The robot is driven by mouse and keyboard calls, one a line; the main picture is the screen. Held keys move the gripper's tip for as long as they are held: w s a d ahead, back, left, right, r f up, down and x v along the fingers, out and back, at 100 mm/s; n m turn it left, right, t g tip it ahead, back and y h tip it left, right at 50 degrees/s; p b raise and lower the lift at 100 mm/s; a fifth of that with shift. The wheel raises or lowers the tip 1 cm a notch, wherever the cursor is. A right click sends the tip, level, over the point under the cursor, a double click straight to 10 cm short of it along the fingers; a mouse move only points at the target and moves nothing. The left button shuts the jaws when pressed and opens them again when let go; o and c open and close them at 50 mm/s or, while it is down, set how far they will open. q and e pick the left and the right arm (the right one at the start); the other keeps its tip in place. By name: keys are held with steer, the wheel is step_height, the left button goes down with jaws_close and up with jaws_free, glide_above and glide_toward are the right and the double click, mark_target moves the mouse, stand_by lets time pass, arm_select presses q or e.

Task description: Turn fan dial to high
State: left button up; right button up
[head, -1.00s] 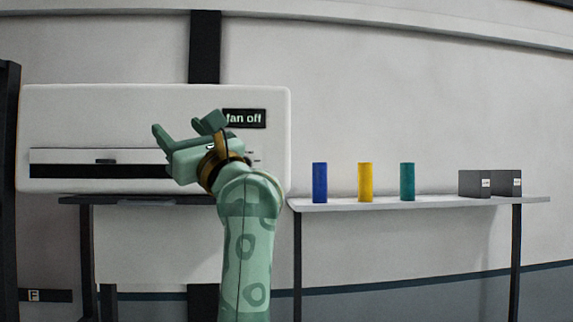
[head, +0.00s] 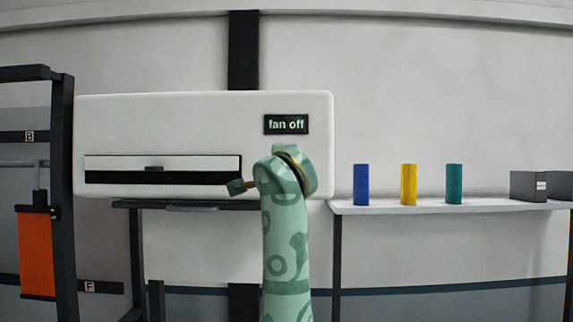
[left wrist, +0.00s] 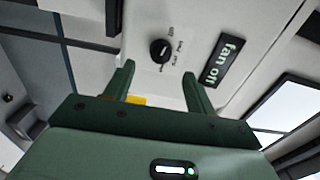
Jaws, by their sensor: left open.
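The fan dial (left wrist: 160,50) is a small black round knob on the white machine panel, with small labels beside it; I cannot read its setting. The black sign (head: 286,124) reads "fan off"; it also shows in the left wrist view (left wrist: 224,60). In the left wrist view my left gripper (left wrist: 159,73) is open and empty. The dial lies ahead of the gap between its fingertips, apart from them. In the head view my left arm hides the dial and most of the gripper.
The white machine (head: 180,120) has a dark slot and stands against the wall. To its right, a shelf (head: 440,207) holds blue, yellow and teal rolls and grey boxes (head: 528,186). An orange sheet (head: 36,252) hangs from a dark rack (head: 62,150) at left.

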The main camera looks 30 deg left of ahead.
arm_select(q)
steer(key=p+x, duration=0.2)
steer(key=x, duration=0.4)
steer(key=shift+w, duration=0.25)
steer(key=c, duration=1)
